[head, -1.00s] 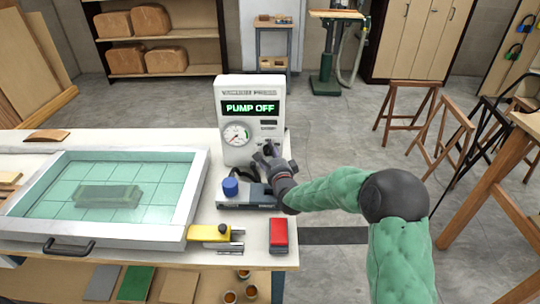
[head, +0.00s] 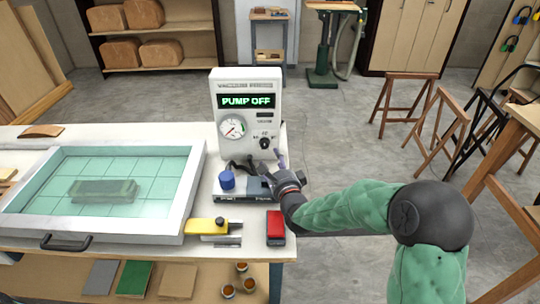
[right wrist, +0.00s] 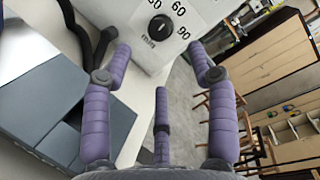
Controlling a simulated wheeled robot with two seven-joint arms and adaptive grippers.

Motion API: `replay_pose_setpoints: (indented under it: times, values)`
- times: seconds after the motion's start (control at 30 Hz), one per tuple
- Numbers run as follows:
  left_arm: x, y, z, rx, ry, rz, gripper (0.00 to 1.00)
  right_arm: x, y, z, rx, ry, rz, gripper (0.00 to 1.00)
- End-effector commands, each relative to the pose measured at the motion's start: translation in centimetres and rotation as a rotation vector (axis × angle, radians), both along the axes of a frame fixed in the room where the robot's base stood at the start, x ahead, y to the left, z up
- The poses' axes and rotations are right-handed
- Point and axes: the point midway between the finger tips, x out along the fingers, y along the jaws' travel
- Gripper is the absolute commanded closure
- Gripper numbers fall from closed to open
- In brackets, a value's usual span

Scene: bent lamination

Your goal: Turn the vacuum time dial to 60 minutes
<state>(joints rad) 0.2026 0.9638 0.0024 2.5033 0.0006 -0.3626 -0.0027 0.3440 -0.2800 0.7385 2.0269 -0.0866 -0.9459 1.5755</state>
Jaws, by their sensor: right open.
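The white vacuum press control box (head: 246,105) stands at the back right of the bench, its display reading PUMP OFF. The vacuum time dial (head: 264,142) is a small black knob low on the box's right side. In the right wrist view the dial (right wrist: 160,27) shows near the top, with 60 and 90 printed beside it. A pale mark is on the knob; I cannot tell exactly where it points. My right gripper (head: 277,172) is open and empty, below and in front of the dial, apart from it. Its purple fingers (right wrist: 160,62) are spread. My left gripper is out of view.
A grey pump unit with a blue cap (head: 227,180) and dark hoses sits below the box, close to my right gripper. A red block (head: 276,226) and a yellow tool (head: 205,226) lie in front. The glass-topped press frame (head: 190,195) fills the left.

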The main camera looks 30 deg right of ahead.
Motion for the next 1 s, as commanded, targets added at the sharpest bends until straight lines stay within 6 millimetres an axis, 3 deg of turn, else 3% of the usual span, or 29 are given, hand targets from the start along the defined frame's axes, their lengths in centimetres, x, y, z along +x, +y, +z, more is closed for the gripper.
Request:
replay_pose_setpoints:
  times: [0.3,1.0]
  values:
    - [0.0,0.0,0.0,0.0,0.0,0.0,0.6,-2.6,0.7,0.1,0.0,0.001,0.0,0.42]
    - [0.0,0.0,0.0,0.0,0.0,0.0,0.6,-2.8,0.8,0.2,0.0,0.001,0.0,0.42]
